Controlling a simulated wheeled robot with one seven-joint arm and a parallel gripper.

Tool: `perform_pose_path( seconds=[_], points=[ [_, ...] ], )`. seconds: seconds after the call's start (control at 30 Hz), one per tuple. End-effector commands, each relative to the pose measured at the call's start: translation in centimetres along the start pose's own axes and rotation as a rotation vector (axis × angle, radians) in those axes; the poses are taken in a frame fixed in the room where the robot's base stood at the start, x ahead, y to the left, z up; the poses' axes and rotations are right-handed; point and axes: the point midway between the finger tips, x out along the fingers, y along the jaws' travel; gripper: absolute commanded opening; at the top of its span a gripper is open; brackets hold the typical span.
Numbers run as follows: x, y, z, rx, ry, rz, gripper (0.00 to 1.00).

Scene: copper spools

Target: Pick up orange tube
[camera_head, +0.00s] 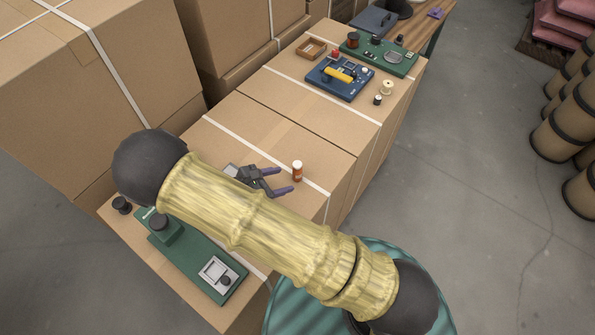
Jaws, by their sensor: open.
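A small upright orange tube with a pale band (297,171) stands on the cardboard boxes near the middle of the head view. My gripper (285,179), dark with purple-tipped fingers, shows just left of the tube. Its fingers are apart and point right, towards the tube. The tube appears to be just beyond the fingertips, not between them; whether anything touches is too small to tell. My yellowish arm crosses in front and hides part of the wrist.
A green device (195,258) lies below my arm, with a black knob (121,204) at its left. Farther back are a blue device (325,88) bearing a yellow cylinder (338,74), a green device (394,60), a brown tray (311,48) and small spools. The boxes are bare around the tube.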

Motion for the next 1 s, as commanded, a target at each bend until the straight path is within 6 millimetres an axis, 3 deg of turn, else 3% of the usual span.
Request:
perform_pose_path(
  seconds=[0.17,0.57,1.0],
  points=[
    [-1.1,1.0,-1.5,-0.091,-0.08,0.098,0.52],
    [-0.7,1.1,-1.4,-0.094,-0.084,0.101,0.52],
    [5.3,1.8,-0.9,-0.093,-0.083,0.099,0.52]
  ],
)
